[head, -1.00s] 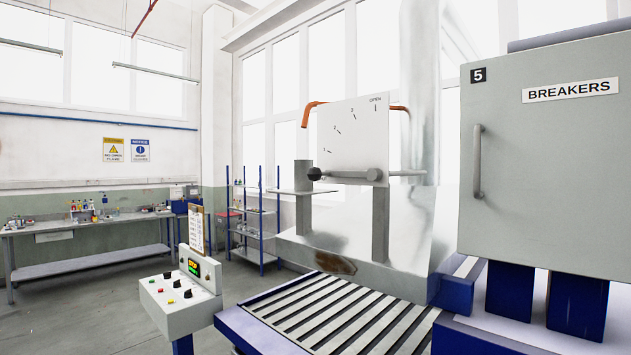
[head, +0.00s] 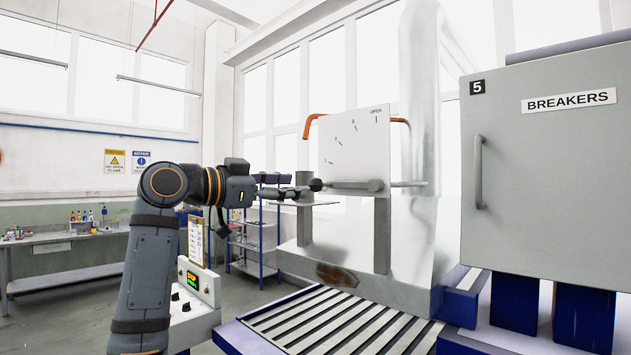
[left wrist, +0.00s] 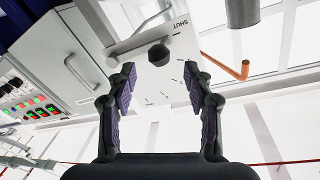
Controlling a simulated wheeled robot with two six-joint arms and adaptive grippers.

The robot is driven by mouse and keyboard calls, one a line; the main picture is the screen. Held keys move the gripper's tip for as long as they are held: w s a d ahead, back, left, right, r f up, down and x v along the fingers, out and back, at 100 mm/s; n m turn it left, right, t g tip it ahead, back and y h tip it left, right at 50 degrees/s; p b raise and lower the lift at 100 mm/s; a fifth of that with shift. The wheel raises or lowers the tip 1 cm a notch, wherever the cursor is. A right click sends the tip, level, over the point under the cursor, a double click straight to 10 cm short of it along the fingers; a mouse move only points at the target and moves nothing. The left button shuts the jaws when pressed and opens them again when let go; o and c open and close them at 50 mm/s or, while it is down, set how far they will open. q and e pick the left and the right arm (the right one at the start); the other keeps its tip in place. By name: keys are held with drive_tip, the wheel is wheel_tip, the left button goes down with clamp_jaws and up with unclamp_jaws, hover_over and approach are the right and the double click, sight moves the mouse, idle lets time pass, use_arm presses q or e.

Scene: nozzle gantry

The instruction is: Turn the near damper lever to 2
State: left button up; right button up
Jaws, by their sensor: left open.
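The damper lever is a grey bar (head: 348,185) with a dark knob (head: 315,185) at its left end. It lies about level across the lower part of a white dial plate (head: 352,160) marked 1, 2, 3 and OPEN. In the left wrist view the word SHUT shows on the plate (left wrist: 172,75) near the lever. My left gripper (head: 295,186) is open and sits just left of the knob, pointing right at it. In the left wrist view the knob (left wrist: 158,55) appears centred between the spread fingers, around or just beyond their tips. My right gripper is out of view.
Grey posts (head: 382,235) stand under the dial. An orange bent bar (head: 312,122) shows behind the plate's top. The slatted conveyor (head: 335,318) lies below, the breaker cabinet (head: 545,185) stands right, and a control box (head: 200,300) is partly behind my left arm.

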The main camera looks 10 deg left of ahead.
sight(309, 185)
use_arm(q)
drive_tip(key=p+x, duration=0.2)
drive_tip(key=x, duration=0.4)
drive_tip(key=shift+d+r+p, duration=0.15)
drive_tip(key=shift+d+p, duration=0.15)
drive_tip(key=shift+d, duration=0.05)
drive_tip(key=shift+w+d, duration=0.15)
drive_tip(key=shift+w, duration=0.25)
clamp_jaws()
